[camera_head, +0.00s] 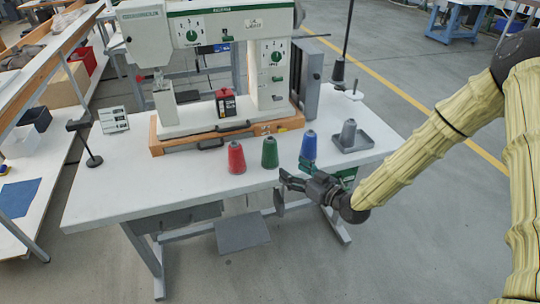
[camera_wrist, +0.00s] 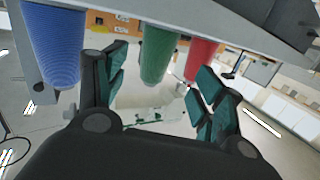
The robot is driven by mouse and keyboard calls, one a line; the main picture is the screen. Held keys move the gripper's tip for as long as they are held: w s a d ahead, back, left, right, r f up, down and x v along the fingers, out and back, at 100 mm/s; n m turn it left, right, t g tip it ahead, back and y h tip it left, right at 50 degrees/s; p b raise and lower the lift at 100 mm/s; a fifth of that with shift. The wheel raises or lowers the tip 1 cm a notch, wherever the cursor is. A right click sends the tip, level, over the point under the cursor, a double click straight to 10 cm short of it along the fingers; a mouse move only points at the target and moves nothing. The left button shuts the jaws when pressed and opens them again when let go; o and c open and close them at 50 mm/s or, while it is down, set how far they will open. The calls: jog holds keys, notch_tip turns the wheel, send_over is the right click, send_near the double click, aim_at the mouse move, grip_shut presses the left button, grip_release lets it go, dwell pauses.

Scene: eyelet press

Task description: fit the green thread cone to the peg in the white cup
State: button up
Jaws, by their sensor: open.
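The green thread cone (camera_head: 269,153) stands upright near the front edge of the white table, between a red cone (camera_head: 237,158) and a blue cone (camera_head: 308,147). My gripper (camera_head: 284,187) is open and empty at the front edge, just in front of and slightly right of the green cone. In the wrist view, which is upside down, the green cone (camera_wrist: 158,52) shows between the two spread fingers, apart from them. A small white cup-like holder with a thin peg (camera_head: 354,94) stands at the table's back right; its inside is too small to make out.
A grey tray (camera_head: 366,142) with a grey cone (camera_head: 348,132) sits on the right of the table. The white and green press (camera_head: 190,40) on its wooden-edged base (camera_head: 157,146) fills the back. A small dark stand (camera_head: 92,157) is at left. The front left tabletop is clear.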

aim_at(276, 150)
jog(key=shift+n+y, duration=0.4)
jog(key=w+a, duration=0.1)
jog(key=w+a+r, duration=0.1)
jog(key=w, duration=0.1)
jog(key=w+a+r, duration=0.1)
jog(key=w, duration=0.1)
jog(key=shift+w+a+r+p, duration=0.2)
jog(key=shift+a+p, duration=0.1)
jog(key=shift+p, duration=0.05)
jog(key=shift+p+x, duration=0.8)
jog(key=shift+x, duration=2.05)
jog(key=shift+s+a, duration=0.1)
jog(key=shift+a, duration=0.05)
jog(key=c, duration=1.2)
jog(key=shift+r, duration=0.1)
